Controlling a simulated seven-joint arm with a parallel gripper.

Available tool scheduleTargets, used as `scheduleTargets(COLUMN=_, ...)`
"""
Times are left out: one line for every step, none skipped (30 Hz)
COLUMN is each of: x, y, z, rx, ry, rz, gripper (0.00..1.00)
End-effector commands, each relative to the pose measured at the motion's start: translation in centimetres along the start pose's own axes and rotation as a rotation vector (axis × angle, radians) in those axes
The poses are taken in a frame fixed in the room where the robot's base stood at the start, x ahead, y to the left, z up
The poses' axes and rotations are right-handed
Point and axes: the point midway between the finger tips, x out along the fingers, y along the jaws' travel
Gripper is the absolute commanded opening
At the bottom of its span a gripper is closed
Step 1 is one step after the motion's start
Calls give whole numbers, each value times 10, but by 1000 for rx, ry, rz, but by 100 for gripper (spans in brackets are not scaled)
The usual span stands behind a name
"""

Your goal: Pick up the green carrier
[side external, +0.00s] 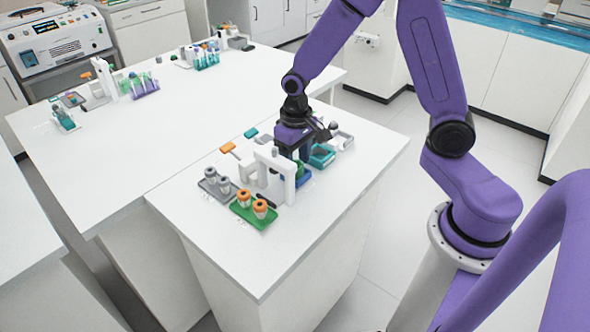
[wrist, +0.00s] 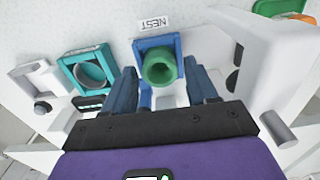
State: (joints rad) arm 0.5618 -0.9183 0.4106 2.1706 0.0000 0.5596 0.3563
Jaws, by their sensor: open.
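The green carrier (wrist: 160,68) is a short, hollow green cylinder in the wrist view. It sits in a blue square nest (wrist: 144,44) beside a "NEST" label. In the side view, only a little of the carrier (side external: 300,168) shows, behind a white upright. My gripper (wrist: 163,82) is open, with one blue finger to each side of the carrier in the wrist view. Whether the fingers touch it, I cannot tell. In the side view, my gripper (side external: 296,155) points down just above the nest, partly hidden by the upright.
A white gate-like frame (side external: 275,160) stands close beside my gripper. A green tray (side external: 243,217) with two orange-capped tubes and a grey tray (side external: 207,188) with grey-capped tubes lie left of it. A teal holder (side external: 322,157) is to the right. The front tabletop is clear.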

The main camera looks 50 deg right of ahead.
Motion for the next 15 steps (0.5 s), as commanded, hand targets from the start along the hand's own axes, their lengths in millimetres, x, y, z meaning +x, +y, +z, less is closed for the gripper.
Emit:
scheduleTargets(x=0, y=0, z=0, rx=0, ry=0, rz=0, gripper=57)
scheduleTargets(x=0, y=0, z=0, rx=0, ry=0, rz=0, gripper=57)
scheduleTargets(x=0, y=0, z=0, rx=0, ry=0, rz=0, gripper=57)
scheduleTargets(x=0, y=0, z=0, rx=0, ry=0, rz=0, gripper=57)
scheduleTargets(x=0, y=0, z=0, rx=0, ry=0, rz=0, gripper=57)
scheduleTargets(x=0, y=0, z=0, rx=0, ry=0, rz=0, gripper=57)
scheduleTargets(x=0, y=0, z=0, rx=0, ry=0, rz=0, gripper=57)
scheduleTargets(x=0, y=0, z=0, rx=0, ry=-1, rz=0, gripper=54)
scheduleTargets(x=0, y=0, z=0, rx=0, ry=-1, rz=0, gripper=41)
scheduleTargets(x=0, y=0, z=0, rx=0, ry=-1, rz=0, gripper=31)
scheduleTargets(x=0, y=0, z=0, rx=0, ry=-1, rz=0, gripper=22)
scheduleTargets(x=0, y=0, z=0, rx=0, ry=-1, rz=0, gripper=22)
scheduleTargets(x=0, y=0, z=0, rx=0, ry=-1, rz=0, gripper=22)
scheduleTargets(x=0, y=0, z=0, rx=0, ry=0, rz=0, gripper=22)
scheduleTargets(x=0, y=0, z=0, rx=0, ry=0, rz=0, gripper=22)
